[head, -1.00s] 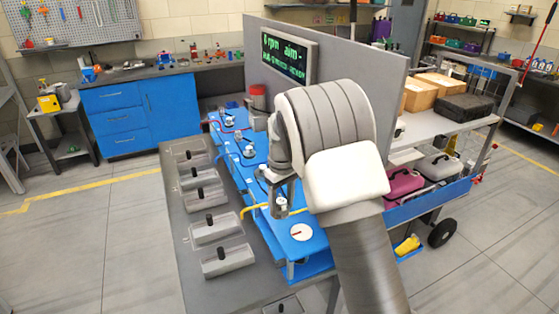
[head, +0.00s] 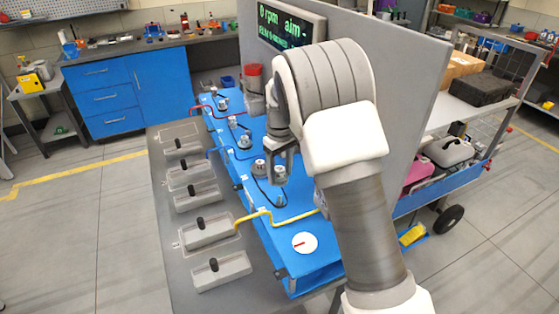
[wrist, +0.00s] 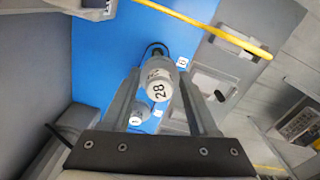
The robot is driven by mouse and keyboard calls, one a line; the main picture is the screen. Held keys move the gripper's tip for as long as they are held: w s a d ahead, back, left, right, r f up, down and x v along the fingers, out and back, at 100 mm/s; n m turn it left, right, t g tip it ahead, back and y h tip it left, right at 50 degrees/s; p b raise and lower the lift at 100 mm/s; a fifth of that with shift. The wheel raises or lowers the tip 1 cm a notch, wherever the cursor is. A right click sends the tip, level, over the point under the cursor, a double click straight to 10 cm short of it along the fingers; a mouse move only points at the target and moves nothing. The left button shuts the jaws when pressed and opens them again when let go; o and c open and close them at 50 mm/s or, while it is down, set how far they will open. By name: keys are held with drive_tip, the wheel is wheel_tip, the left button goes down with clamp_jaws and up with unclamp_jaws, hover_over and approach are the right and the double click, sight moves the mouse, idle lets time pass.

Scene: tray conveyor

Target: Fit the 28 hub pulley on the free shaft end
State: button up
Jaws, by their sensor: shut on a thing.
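My gripper (head: 281,152) is shut on the 28 hub pulley (wrist: 160,84), a pale round part with a black "28" on its face. In the head view the pulley (head: 280,174) hangs below the fingers over the blue deck (head: 293,205). A small fitting (head: 280,201) stands on the deck just below it, by a black belt loop; I cannot tell clearly whether it is the free shaft end. In the wrist view the held pulley hides what lies directly beneath it. Another pale pulley (wrist: 139,115) shows beside it, lower down.
A yellow pipe (head: 262,214) crosses the deck near a white dial (head: 305,243). Several grey blocks with black pegs (head: 208,230) line the bench at left. A grey panel with a green-lettered display (head: 288,30) rises behind the deck. My arm hides the deck's right part.

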sight(280, 185)
drive_tip(key=shift+w, duration=0.45)
drive_tip(key=shift+s+r, duration=0.1)
drive_tip(key=shift+f+b, duration=1.8)
drive_tip(key=shift+f, duration=1.15)
drive_tip(key=shift+f+b, duration=1.35)
drive_tip(key=shift+f, duration=0.85)
drive_tip(key=o, duration=1.5)
